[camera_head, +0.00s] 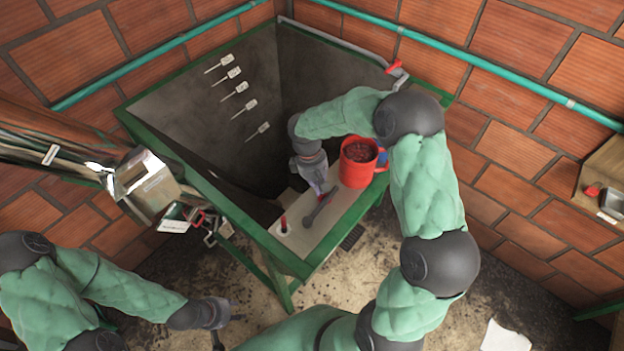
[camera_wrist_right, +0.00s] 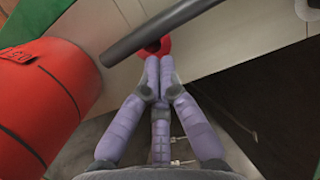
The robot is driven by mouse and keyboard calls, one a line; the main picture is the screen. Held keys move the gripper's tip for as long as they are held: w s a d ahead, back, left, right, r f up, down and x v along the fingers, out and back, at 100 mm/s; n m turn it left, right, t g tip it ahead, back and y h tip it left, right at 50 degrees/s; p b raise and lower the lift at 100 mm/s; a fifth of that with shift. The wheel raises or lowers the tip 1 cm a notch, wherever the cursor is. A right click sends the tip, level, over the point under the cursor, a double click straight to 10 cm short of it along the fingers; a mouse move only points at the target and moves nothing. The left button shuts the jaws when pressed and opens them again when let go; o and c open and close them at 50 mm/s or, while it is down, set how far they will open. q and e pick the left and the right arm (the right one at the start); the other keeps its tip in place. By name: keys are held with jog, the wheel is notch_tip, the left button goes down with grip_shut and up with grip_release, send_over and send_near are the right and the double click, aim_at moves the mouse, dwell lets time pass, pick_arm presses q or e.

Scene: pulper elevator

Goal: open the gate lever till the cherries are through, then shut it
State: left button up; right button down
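The gate lever, a dark bar (camera_head: 320,206) with a red knob (camera_wrist_right: 165,46), lies over the pale ledge (camera_head: 297,238) at the hopper's front corner. My right gripper (camera_head: 322,192) is at the lever; in the right wrist view its fingers (camera_wrist_right: 158,62) are drawn together at the red knob. The fingers partly hide the knob. A red mug-like container (camera_head: 355,172) with dark red cherries (camera_head: 359,151) stands on the ledge right of my right gripper; its red side fills the left of the wrist view (camera_wrist_right: 35,100). My left gripper (camera_head: 229,331) hangs open and empty at the lower left, away from the lever.
The green-framed hopper (camera_head: 190,115) has a deep grey inside with several white tags on its wall. A small red-tipped pin (camera_head: 284,222) stands on the ledge. A metal box (camera_head: 145,180) juts in from the left. A wooden shelf (camera_head: 606,170) is at the right.

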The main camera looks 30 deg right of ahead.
jog(key=shift+f, duration=0.1)
jog(key=shift+s+d, duration=0.1)
jog(key=shift+s, duration=0.05)
jog(key=shift+s+d+f+m+b, duration=0.1)
jog(key=shift+s+d+m+b, duration=0.3)
jog(key=shift+s, duration=0.1)
jog(key=shift+s+a, duration=0.1)
jog(key=shift+s, duration=0.05)
